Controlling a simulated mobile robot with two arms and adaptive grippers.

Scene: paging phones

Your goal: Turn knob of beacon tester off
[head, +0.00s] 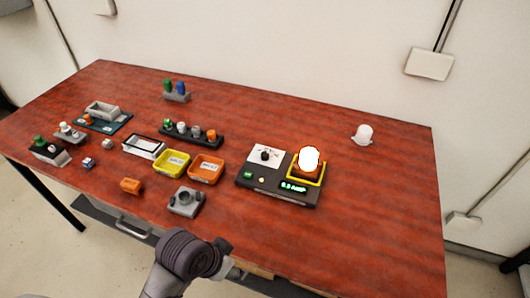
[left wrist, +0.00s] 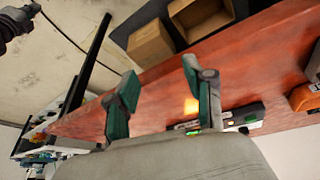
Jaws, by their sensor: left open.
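The beacon tester (head: 255,184) is a dark box on the right half of the table. Its black knob (head: 264,155) sits on a white dial plate at its back left. The beacon (head: 308,159) glows brightly in a yellow-edged holder, and the display (head: 293,187) is lit green. The knob's exact pointing is too small to read. In the left wrist view my left gripper (left wrist: 160,70) is open and empty, with a dark box (left wrist: 240,117) and an orange glow beyond its fingers. My arm shows at the head view's bottom; no right gripper is seen.
A yellow bin (head: 172,162), an orange bin (head: 206,168) and a grey device (head: 186,201) stand left of the tester. A white dome lamp (head: 363,134) is at the back right. The table's right front is clear. Brown boxes (left wrist: 150,43) show in the left wrist view.

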